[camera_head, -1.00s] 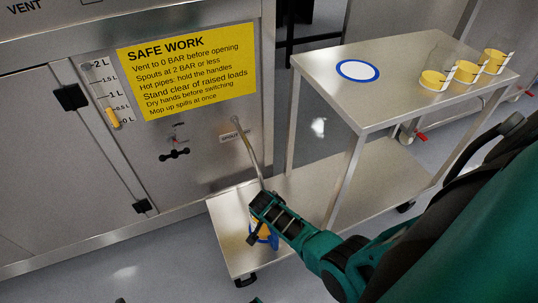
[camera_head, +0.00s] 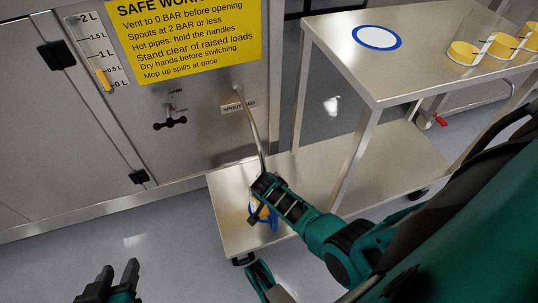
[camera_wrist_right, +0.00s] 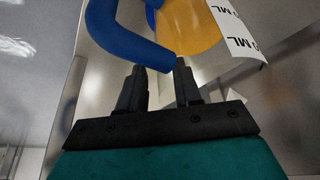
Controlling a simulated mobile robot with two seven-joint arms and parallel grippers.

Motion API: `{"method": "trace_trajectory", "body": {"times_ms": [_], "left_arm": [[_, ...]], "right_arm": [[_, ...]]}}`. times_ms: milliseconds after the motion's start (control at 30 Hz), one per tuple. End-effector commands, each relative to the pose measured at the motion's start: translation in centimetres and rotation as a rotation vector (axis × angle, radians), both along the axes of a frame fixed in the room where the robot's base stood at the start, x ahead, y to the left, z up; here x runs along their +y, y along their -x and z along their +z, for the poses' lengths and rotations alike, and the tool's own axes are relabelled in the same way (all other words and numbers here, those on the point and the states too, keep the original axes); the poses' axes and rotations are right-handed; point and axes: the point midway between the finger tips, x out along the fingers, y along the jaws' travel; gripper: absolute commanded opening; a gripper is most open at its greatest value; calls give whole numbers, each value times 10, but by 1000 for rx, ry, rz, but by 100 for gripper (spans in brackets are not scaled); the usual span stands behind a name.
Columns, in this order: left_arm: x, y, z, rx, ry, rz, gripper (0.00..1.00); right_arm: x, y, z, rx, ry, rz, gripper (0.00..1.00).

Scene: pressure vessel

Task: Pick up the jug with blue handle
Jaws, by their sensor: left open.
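The jug with the blue handle (camera_head: 264,216) stands on the lower shelf of the steel cart, below the spout pipe and partly hidden by my right arm. In the right wrist view its yellow contents, white label and blue handle (camera_wrist_right: 126,38) fill the top. My right gripper (camera_head: 254,218) is at the jug. In the wrist view its two fingers (camera_wrist_right: 160,72) are apart, with the handle's lower end just at or beyond the tips; no firm hold shows. My left gripper (camera_head: 118,276) is open and empty at the bottom left, over the floor, far from the jug.
The spout pipe (camera_head: 252,125) comes down from the vessel panel, close to my right gripper. The floor at lower left is clear.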

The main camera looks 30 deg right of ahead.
Motion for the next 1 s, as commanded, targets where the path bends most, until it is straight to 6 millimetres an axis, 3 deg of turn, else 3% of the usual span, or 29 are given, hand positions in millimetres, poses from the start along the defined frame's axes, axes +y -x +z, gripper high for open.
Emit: {"method": "trace_trajectory", "body": {"times_ms": [200,567,1000], "left_arm": [[-1,-2,3,-7,2,-1,43],[0,-1,3,-7,1,1,43],[1,0,-1,0,0,4,43]], "right_arm": [[1,0,0,0,0,0,34],[0,0,0,1,-1,0,0],[0,0,0,0,0,0,0]]}}
